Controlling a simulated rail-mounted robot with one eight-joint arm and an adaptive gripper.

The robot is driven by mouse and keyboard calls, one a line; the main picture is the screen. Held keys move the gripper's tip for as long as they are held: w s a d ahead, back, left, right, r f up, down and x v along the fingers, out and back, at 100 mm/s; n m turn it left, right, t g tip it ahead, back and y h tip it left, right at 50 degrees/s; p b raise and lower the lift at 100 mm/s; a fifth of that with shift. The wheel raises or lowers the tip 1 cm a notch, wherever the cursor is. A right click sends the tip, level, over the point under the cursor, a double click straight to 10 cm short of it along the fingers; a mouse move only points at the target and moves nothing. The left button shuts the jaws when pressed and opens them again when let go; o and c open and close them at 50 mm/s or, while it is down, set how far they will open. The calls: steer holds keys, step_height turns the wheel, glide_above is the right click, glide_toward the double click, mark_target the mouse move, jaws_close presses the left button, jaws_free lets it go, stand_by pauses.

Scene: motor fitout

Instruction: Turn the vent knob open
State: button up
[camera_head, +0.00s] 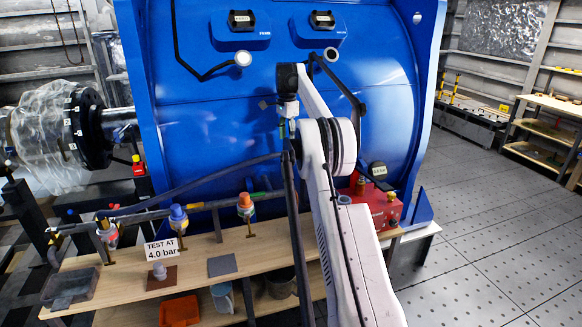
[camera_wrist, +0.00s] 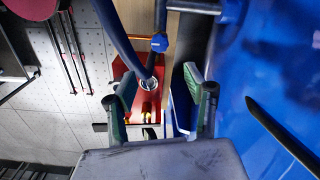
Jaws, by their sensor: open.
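No knob is legibly marked as the vent knob, so I cannot tell which one it is. In the head view a red unit (camera_head: 385,208) with small fittings on its right side sits at the lower right of the blue motor housing. The red unit also shows between my fingers in the wrist view (camera_wrist: 128,73), farther off. My gripper (camera_wrist: 160,82) is open and empty, with fingers apart and touching no knob that I can see. A blue knob (camera_wrist: 159,42) on a pipe shows beyond the fingertips. In the head view my arm hides part of the red unit.
A wooden bench (camera_head: 215,252) carries pipework with a blue-capped valve (camera_head: 178,217), an orange-capped valve (camera_head: 246,207) and a "TEST AT 4.0 bar" sign (camera_head: 161,250). The blue housing (camera_head: 220,120) stands close behind my arm. Tiled floor at right (camera_head: 480,240) is clear.

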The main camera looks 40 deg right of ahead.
mark_target(288, 170)
step_height(288, 170, down, 14)
steer(key=shift+d+f+p, duration=0.1)
steer(key=shift+d+p, duration=0.05)
steer(key=shift+p, duration=0.3)
stand_by(0.4)
steer(key=c, duration=1.1)
